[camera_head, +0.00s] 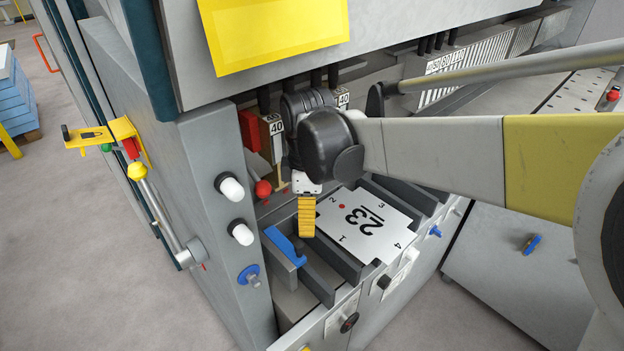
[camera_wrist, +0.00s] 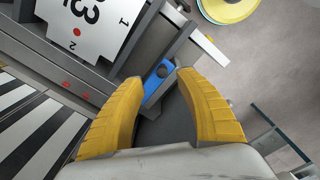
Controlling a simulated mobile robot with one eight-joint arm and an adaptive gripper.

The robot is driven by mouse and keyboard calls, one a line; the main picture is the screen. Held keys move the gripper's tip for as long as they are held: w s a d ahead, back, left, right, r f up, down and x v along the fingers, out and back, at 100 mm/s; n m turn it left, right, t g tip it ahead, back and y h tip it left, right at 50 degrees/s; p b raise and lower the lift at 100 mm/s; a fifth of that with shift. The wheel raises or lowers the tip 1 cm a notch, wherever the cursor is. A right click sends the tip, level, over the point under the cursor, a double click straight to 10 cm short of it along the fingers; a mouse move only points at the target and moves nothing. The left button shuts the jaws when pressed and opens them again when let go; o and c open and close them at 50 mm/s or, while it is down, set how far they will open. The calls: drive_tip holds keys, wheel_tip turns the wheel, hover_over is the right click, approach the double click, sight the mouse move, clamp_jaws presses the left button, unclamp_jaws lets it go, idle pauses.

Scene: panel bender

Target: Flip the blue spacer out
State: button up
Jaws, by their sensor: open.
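The blue spacer (camera_head: 283,245) is a flat bar lying across the dark rails at the left end of the machine's bed. In the wrist view the blue spacer (camera_wrist: 153,88) shows a dark round hole and lies between my fingertips as seen from the camera. My gripper (camera_head: 307,226) has yellow ribbed fingers pointing down, just right of the spacer in the head view. In the wrist view my gripper (camera_wrist: 161,77) is open, with a wide gap and nothing held. I cannot tell whether a finger touches the spacer.
A grey side panel (camera_head: 215,190) with white knobs and a blue knob (camera_head: 248,274) stands at left. Tool blocks marked 40 (camera_head: 272,132) hang behind. A red ball knob (camera_head: 263,188) is close by.

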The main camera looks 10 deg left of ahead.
sight(299, 244)
drive_tip(key=shift+a+n, duration=0.5)
drive_tip(key=shift+a, duration=0.25)
drive_tip(key=shift+a+f, duration=0.25)
wheel_tip(299, 244, down, 11)
drive_tip(key=b, duration=0.3)
drive_tip(key=shift+r, duration=0.2)
clamp_jaws()
